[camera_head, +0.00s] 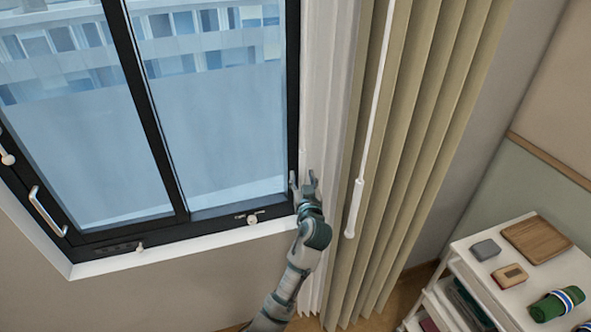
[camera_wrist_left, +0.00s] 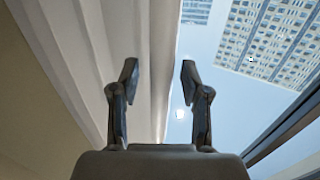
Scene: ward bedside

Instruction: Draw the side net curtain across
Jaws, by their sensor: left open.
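The white net curtain (camera_head: 324,110) hangs gathered in narrow folds at the right side of the window, beside a beige curtain. My left gripper (camera_head: 304,180) is at the net curtain's left edge, close to the window frame's right side, with its fingers pointing up. In the left wrist view the left gripper (camera_wrist_left: 158,80) is open with nothing between its fingertips. The net curtain (camera_wrist_left: 135,40) fills the left and middle there, and its edge runs behind the gap between the fingers. I cannot tell whether a finger touches the cloth. My right gripper is not in view.
The dark-framed window (camera_head: 215,120) has a handle and catches along its bottom. The beige curtain (camera_head: 425,120) hangs to the right with a white wand (camera_head: 355,208) in front. A white trolley (camera_head: 490,290) with several small items stands at lower right.

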